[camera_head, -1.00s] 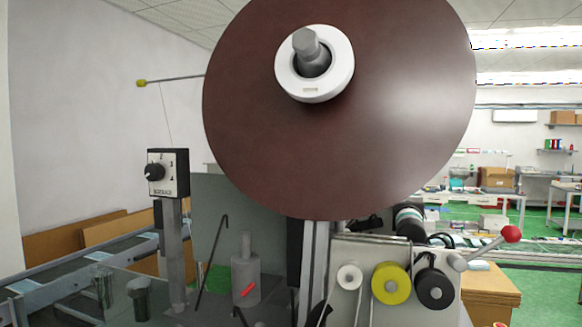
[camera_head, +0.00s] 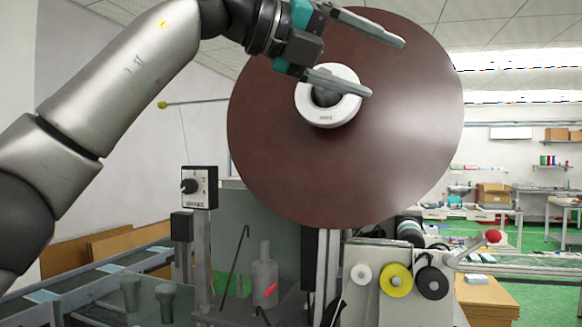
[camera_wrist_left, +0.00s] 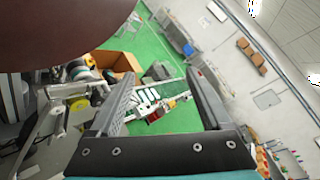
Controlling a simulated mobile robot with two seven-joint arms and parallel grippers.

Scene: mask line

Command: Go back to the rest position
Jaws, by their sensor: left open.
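My left gripper (camera_head: 386,68) is raised in front of the large brown disc (camera_head: 420,150), coming in from the upper left of the head view. Its two fingers are apart, with nothing between them. The lower finger overlaps the white ring (camera_head: 327,115) at the disc's hub in the picture; I cannot tell whether they touch. In the left wrist view the gripper's fingers (camera_wrist_left: 164,74) are also spread and empty, with the brown disc (camera_wrist_left: 60,30) at the upper left. My right gripper is in neither view.
Below the disc stand a machine panel with a yellow roller (camera_head: 397,279), a red-knobbed lever (camera_head: 492,237) and a control box with a dial (camera_head: 199,187). A conveyor (camera_head: 90,275) runs at the lower left. Green floor (camera_head: 535,295) is open at the right.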

